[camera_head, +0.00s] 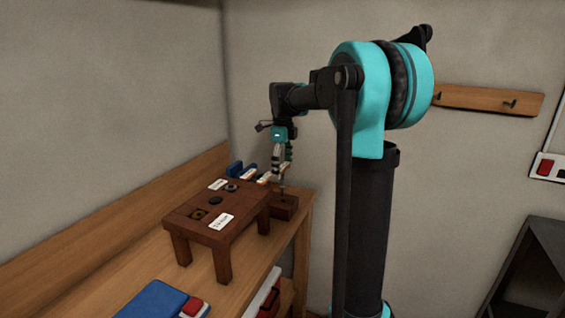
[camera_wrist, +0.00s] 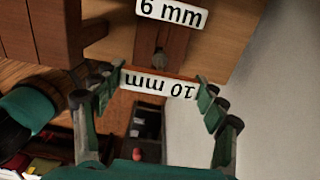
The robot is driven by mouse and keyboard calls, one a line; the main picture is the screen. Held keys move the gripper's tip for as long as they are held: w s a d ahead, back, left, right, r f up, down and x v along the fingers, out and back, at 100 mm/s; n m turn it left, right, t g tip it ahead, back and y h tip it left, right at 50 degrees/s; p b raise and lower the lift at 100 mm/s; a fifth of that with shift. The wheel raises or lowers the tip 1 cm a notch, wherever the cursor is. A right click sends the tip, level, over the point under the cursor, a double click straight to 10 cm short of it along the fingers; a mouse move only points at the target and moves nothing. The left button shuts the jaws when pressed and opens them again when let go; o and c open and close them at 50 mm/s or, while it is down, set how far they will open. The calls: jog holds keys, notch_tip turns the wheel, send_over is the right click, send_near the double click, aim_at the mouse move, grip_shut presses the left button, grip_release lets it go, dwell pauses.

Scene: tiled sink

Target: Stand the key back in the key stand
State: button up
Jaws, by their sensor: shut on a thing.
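My gripper (camera_head: 281,167) is above the far right end of the bench, pointing down. In the wrist view its green fingers (camera_wrist: 160,80) stand on either side of a white "10 mm" label with an orange edge. I take this as the handle of the key (camera_wrist: 159,85); the gripper is shut on it. In the head view a thin shaft (camera_head: 282,190) runs down from the gripper to a small brown block, which looks like the key stand (camera_head: 287,208). The wrist view shows the block (camera_wrist: 176,45) beyond the handle. I cannot tell whether the tip is inside the hole.
A brown raised fixture (camera_head: 240,207) with round sockets and white labels stands just left of the block. A "6 mm" label (camera_wrist: 171,12) shows at the top of the wrist view. A blue case (camera_head: 152,300) lies on the near bench. The wall is behind.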

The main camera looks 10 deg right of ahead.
aim_at(282, 186)
jog(key=shift+f, duration=0.4)
jog(key=shift+f, duration=2.3)
dwell(1.0)
jog(key=o, duration=1.4)
jog(key=shift+c, duration=0.2)
jog(key=shift+r, duration=0.1)
notch_tip(282, 186, up, 12)
jog(key=shift+f, duration=0.1)
jog(key=shift+s, duration=0.1)
